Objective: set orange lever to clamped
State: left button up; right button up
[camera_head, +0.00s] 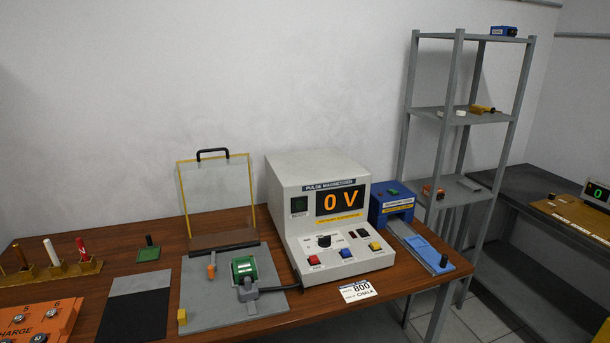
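A small orange lever (211,267) stands on the grey base plate (205,312) on the wooden table. It looks close to upright, and its setting cannot be read. A green and grey fixture (245,272) sits just to its right on the same plate. A clear guard panel (216,200) with yellow edges and a black handle stands raised at the back of the plate. Neither of my grippers is in view.
The pulse magnetizer (320,170) reads 0 V, right of the plate. A yellow block (182,317) sits at the plate's front left. A dark and grey mat (137,308), a marker rack (50,270) and an orange box (40,320) lie left. Shelves (455,115) stand right.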

aim_at(212, 268)
jog(key=j+z, duration=0.2)
jog(key=j, duration=0.55)
jog(key=k+j+z, duration=0.2)
jog(key=j, duration=0.55)
jog(key=i, duration=0.05)
